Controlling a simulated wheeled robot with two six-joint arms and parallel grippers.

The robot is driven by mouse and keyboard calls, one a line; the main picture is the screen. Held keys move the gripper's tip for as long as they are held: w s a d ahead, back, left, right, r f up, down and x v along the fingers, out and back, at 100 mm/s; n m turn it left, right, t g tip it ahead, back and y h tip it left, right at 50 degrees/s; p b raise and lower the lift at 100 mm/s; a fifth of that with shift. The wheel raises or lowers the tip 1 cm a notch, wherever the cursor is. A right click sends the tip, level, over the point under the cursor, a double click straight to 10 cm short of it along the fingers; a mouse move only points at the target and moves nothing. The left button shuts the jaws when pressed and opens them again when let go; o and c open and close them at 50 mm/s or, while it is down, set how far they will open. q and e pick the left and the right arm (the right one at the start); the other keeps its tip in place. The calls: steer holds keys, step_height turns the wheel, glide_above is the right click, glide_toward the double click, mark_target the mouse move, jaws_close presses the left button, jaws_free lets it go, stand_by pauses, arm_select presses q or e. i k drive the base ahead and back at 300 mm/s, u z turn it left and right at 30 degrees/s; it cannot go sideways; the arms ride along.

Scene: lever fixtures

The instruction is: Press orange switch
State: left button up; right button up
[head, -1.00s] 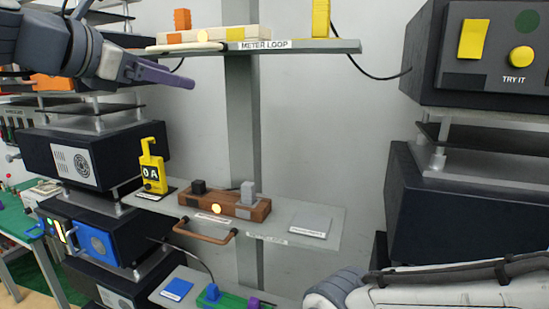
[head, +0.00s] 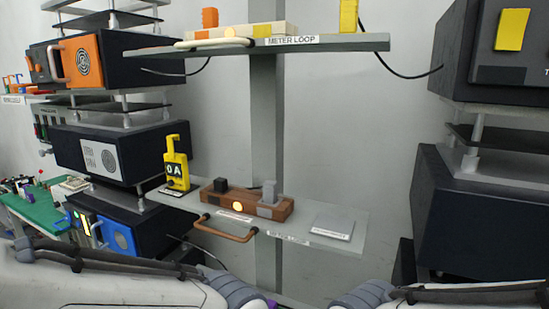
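An upright orange block (head: 210,17), which may be the orange switch, stands on a cream base (head: 225,34) on the upper shelf. An orange panel (head: 80,60) with a pale handle is on the front of a black box at the upper left. I cannot tell from the frame which orange part is the switch. My two arms enter along the bottom edge, well below and apart from both. Both grippers are outside the frame.
The upper shelf (head: 350,42) also holds a tall yellow block (head: 348,15). The middle shelf (head: 345,245) carries a brown block (head: 225,202) with black and grey levers, a yellow meter (head: 176,165) and a grey plate (head: 333,227). Black boxes (head: 475,215) stand at right.

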mark_target(31, 67)
steer(key=u, duration=1.35)
